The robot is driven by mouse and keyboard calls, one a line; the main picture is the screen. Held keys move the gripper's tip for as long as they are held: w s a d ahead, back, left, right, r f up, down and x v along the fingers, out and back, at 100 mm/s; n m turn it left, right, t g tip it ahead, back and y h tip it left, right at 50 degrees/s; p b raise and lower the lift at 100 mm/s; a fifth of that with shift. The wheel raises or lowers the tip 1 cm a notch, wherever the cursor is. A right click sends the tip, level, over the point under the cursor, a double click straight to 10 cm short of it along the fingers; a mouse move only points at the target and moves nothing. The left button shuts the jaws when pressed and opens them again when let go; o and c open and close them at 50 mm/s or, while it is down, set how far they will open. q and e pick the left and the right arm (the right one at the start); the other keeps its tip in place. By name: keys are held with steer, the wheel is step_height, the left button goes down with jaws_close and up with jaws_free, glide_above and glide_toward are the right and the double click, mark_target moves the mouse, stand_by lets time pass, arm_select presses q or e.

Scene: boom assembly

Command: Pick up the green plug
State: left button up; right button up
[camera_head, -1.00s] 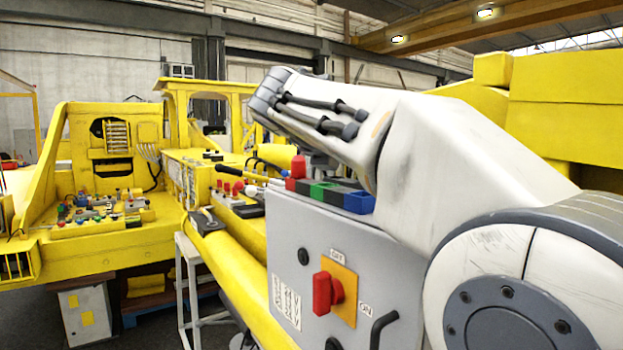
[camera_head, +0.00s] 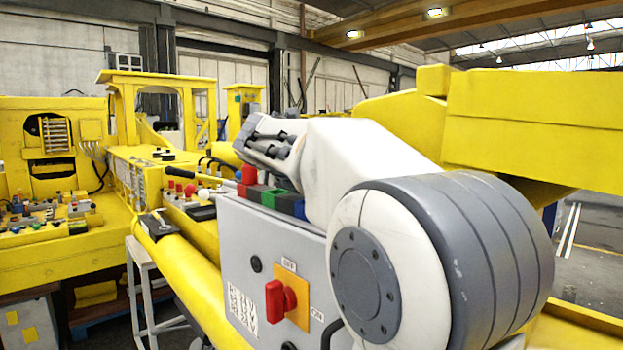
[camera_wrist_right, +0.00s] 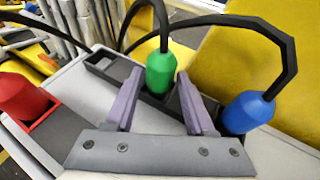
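The green plug (camera_wrist_right: 160,72) stands upright in a dark holder strip in the right wrist view, with a black cable rising from its top. My right gripper (camera_wrist_right: 159,82) is open, its two purple fingers on either side of the plug's line, with gaps to both. I cannot tell whether the tips have reached the plug's depth. In the head view my right arm (camera_head: 350,165) covers the green plug and the gripper's fingers; only a green block (camera_head: 268,197) of the strip shows on the grey box. My left gripper is not in view.
A blue plug (camera_wrist_right: 248,112) stands close to the right finger, and a red plug (camera_wrist_right: 20,97) stands at left. Black cables arch above the plugs. The grey control box (camera_head: 270,265) carries a red rotary switch (camera_head: 281,300) on its front. Yellow machinery (camera_head: 545,115) rises behind.

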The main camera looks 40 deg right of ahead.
jaws_close()
steer(key=shift+r, duration=0.1)
step_height(320, 180, up, 10)
steer(key=shift+f+p, duration=0.1)
steer(key=shift+p, duration=0.65)
